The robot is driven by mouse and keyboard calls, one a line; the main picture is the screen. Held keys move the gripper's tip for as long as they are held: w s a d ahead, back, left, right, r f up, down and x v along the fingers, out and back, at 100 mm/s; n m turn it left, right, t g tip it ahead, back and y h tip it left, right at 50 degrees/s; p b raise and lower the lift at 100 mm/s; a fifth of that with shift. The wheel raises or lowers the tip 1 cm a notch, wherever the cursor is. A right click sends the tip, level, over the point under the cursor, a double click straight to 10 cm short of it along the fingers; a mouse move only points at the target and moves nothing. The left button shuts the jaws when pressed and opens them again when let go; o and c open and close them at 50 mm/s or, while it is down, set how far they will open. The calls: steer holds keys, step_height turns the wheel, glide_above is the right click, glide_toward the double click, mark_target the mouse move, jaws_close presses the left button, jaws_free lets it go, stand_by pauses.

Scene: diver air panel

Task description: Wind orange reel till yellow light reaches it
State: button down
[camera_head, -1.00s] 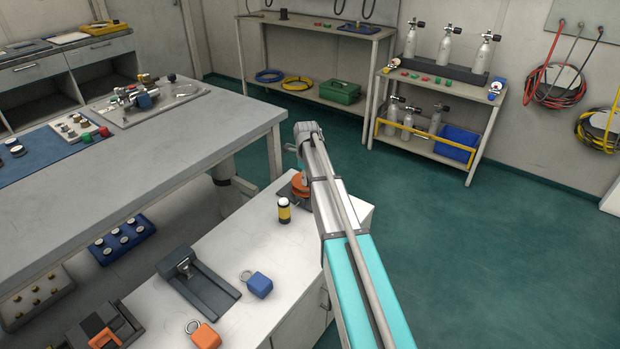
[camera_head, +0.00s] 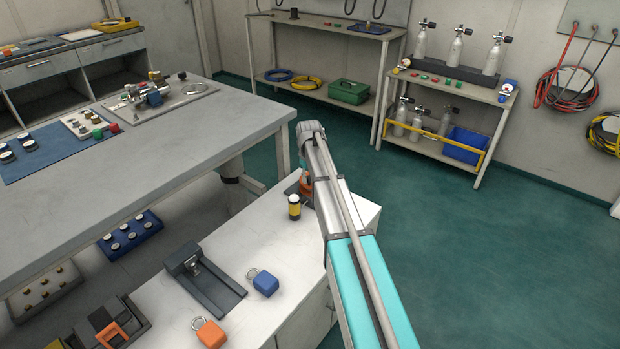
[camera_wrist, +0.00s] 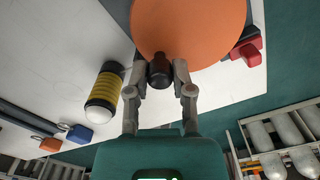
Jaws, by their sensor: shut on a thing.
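The orange reel (camera_wrist: 195,30) fills the top middle of the wrist view as a broad disc. In the head view only a sliver of the reel (camera_head: 306,186) shows beside my arm. My gripper (camera_wrist: 160,76) is shut on the reel's dark crank knob (camera_wrist: 159,66), one finger on each side. The yellow light (camera_wrist: 106,90), with dark bands and a pale end, is left of the knob and apart from the reel. In the head view the light (camera_head: 294,207) stands upright on the white cabinet top, left of my arm. I cannot make out a line between them.
The white cabinet top (camera_head: 250,235) also holds a grey sliding fixture (camera_head: 205,280), a blue tagged block (camera_head: 265,283) and an orange one (camera_head: 210,333). A grey workbench (camera_head: 150,170) stands to the left. A red part (camera_wrist: 246,50) shows beside the reel. The green floor right is clear.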

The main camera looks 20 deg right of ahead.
steer(key=shift+w, duration=0.1)
steer(key=shift+c, duration=2.4)
jaws_free()
steer(key=shift+d+n, duration=0.15)
steer(key=shift+n, duration=0.25)
